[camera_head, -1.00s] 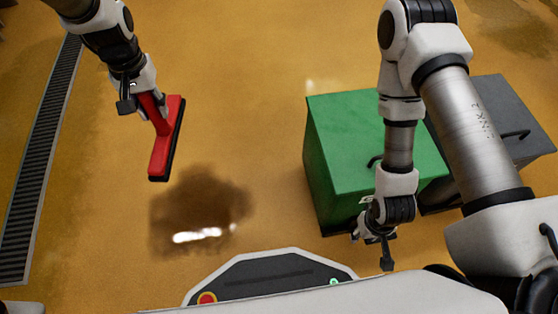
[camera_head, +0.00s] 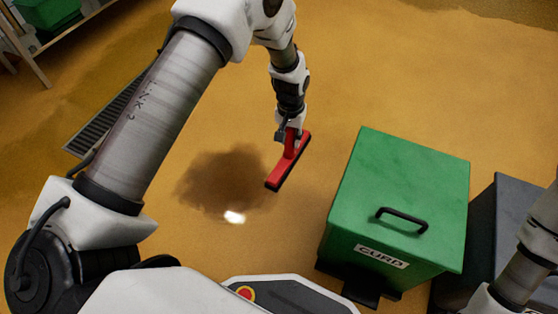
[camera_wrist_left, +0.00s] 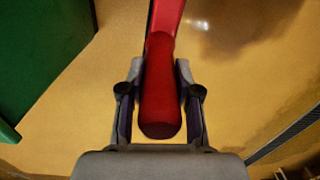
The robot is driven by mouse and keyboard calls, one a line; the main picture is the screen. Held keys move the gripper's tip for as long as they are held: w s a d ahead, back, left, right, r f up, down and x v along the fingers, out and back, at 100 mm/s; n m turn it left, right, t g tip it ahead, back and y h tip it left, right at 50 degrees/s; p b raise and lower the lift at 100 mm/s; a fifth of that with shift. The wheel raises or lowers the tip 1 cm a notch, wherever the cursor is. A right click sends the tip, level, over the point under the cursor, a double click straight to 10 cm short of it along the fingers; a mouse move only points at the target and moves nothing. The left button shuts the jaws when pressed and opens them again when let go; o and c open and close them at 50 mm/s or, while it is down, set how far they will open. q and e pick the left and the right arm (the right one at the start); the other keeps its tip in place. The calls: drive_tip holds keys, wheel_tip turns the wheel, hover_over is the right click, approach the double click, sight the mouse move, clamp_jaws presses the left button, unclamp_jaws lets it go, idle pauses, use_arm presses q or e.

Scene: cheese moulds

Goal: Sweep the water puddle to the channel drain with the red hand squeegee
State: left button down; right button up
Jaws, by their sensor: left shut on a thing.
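My left gripper (camera_head: 290,132) is shut on the handle of the red hand squeegee (camera_head: 288,165). In the left wrist view the handle (camera_wrist_left: 160,95) lies between its two fingers. The squeegee has a long red head with a black edge. It is just right of the brown water puddle (camera_head: 222,180); whether it touches the floor I cannot tell. The puddle also shows in the left wrist view (camera_wrist_left: 228,35). The channel drain (camera_head: 92,137) is at the left, beyond the puddle and partly hidden by my left arm. My right gripper is out of view.
A green bin (camera_head: 400,190) with a black handle and a CURD label stands right of the squeegee. A grey bin (camera_head: 510,205) stands beside it, partly behind my right arm. A shelf with a green crate (camera_head: 45,10) is at the top left. Floor between puddle and drain looks clear.

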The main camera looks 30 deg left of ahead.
use_arm(q)
drive_tip(key=a+f+b, duration=0.2)
drive_tip(key=f+b, duration=0.2)
drive_tip(key=f, duration=0.6)
drive_tip(key=a+f+n+b, duration=0.1)
drive_tip(key=f+b, duration=0.4)
drive_tip(key=f, duration=0.5)
drive_tip(key=shift+s+a, duration=0.3)
drive_tip(key=shift+a, duration=0.05)
